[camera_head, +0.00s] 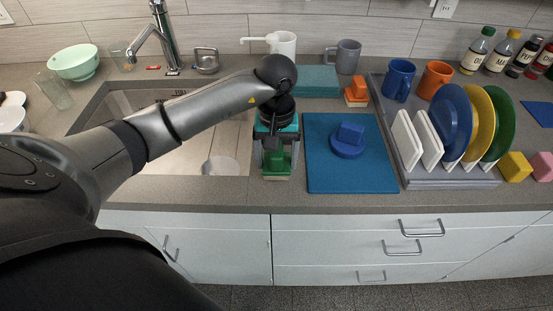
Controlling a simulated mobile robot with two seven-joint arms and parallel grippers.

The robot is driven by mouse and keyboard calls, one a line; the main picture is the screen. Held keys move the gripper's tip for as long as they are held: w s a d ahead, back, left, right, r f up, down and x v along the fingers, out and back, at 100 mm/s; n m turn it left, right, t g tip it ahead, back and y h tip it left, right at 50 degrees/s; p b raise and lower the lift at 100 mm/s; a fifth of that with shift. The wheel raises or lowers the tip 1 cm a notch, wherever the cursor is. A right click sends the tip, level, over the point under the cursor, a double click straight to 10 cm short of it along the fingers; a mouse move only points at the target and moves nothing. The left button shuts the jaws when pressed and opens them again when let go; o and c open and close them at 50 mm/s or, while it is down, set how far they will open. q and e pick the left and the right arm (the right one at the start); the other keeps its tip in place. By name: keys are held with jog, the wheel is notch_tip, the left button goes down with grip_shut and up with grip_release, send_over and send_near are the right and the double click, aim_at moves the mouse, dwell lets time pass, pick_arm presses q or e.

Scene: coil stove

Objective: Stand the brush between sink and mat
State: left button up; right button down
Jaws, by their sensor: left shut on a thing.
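The green brush (277,163), with a pale strip at its bottom, is at the counter strip between the sink (185,168) and the blue mat (322,177). My left gripper (277,150) points down over it and is shut on it. The brush looks upright. Its upper part is hidden by the gripper, and I cannot tell whether its bottom touches the counter. My right gripper is not in view.
A blue round-based object (348,142) sits on the mat. A grey dish rack (450,180) with several plates stands to the right. A teal block (317,80) and an orange one (356,90) lie behind the mat. A faucet (163,32) rises behind the sink.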

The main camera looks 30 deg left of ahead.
pick_arm(q)
jog(key=shift+f, duration=0.25)
jog(key=shift+f, duration=0.1)
jog(key=shift+f, duration=0.1)
jog(key=o, duration=1)
jog(key=shift+o, duration=0.2)
jog(key=shift+r, duration=0.35)
notch_tip(320, 180, up, 12)
jog(key=shift+a+f, duration=0.1)
jog(key=shift+f, duration=0.05)
